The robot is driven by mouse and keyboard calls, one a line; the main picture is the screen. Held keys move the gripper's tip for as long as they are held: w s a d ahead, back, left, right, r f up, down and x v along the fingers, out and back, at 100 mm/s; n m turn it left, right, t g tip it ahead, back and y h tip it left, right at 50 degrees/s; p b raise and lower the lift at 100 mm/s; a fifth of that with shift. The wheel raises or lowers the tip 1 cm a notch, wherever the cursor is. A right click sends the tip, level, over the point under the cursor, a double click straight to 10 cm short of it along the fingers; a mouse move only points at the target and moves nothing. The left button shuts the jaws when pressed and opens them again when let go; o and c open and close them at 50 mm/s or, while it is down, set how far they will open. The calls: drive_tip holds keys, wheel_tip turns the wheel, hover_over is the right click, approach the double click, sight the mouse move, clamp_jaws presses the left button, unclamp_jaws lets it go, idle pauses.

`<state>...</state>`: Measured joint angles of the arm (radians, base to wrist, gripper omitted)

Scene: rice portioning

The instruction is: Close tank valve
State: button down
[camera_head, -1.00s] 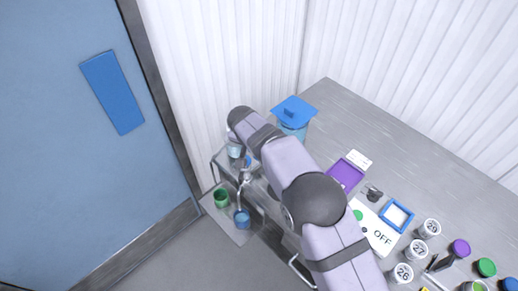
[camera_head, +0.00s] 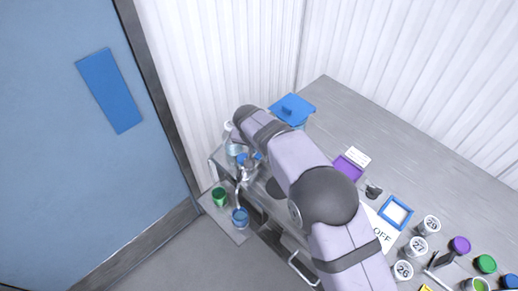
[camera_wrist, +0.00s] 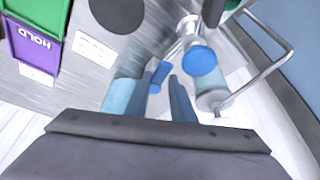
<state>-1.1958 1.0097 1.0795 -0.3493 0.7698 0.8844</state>
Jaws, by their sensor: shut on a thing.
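A tank with a blue lid (camera_head: 292,108) stands at the table's far left corner, partly hidden by my arm. A small metal tap (camera_head: 240,172) is at the table's left edge. In the wrist view, my gripper (camera_wrist: 167,76) is shut on a small blue piece (camera_wrist: 159,77) that looks like the valve handle. The fingers cover part of it, so its exact turn is unclear. In the head view, my arm hides the fingertips. A blue cup (camera_head: 240,218) stands below the tap, on a low shelf.
A green cup (camera_head: 219,196) stands beside the blue cup. A clear bottle-like vessel (camera_head: 232,143) is near the tap. A purple tray (camera_head: 349,168), a blue-framed square (camera_head: 396,211) and numbered pots (camera_head: 417,246) lie to the right. The back of the table is clear.

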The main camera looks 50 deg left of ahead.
drive_tip(key=n, duration=0.2)
drive_tip(key=d+n+g+y+b, duration=0.1)
drive_tip(key=n, duration=0.1)
drive_tip(key=shift+w+d+f, duration=0.15)
drive_tip(key=shift+f, duration=0.05)
drive_tip(key=n, duration=0.1)
drive_tip(key=n+g+b, duration=0.1)
drive_tip(key=n, duration=0.1)
drive_tip(key=w+d+n+y+b, duration=0.1)
drive_tip(key=shift+f+n+g, duration=0.25)
drive_tip(key=shift+n+g, duration=0.15)
drive_tip(key=n+b, duration=0.1)
drive_tip(key=w+n+g+b, duration=0.1)
drive_tip(key=n, duration=0.1)
drive_tip(key=shift+w+d+n+g, duration=0.1)
drive_tip(key=shift+d+n+g, duration=0.2)
drive_tip(key=shift+d, duration=0.05)
drive_tip(key=n, duration=0.2)
drive_tip(key=w+n+g, duration=0.1)
drive_tip(key=shift+w+d+r+n, duration=0.1)
drive_tip(key=shift+n, duration=0.3)
drive_tip(key=shift+w+d+n+g, duration=0.1)
drive_tip(key=shift+n+g, duration=0.2)
drive_tip(key=c, duration=1.5)
unclamp_jaws()
drive_tip(key=shift+w, duration=0.15)
drive_tip(key=shift+b+v, duration=1.15)
drive_tip(key=shift+v, duration=2.45)
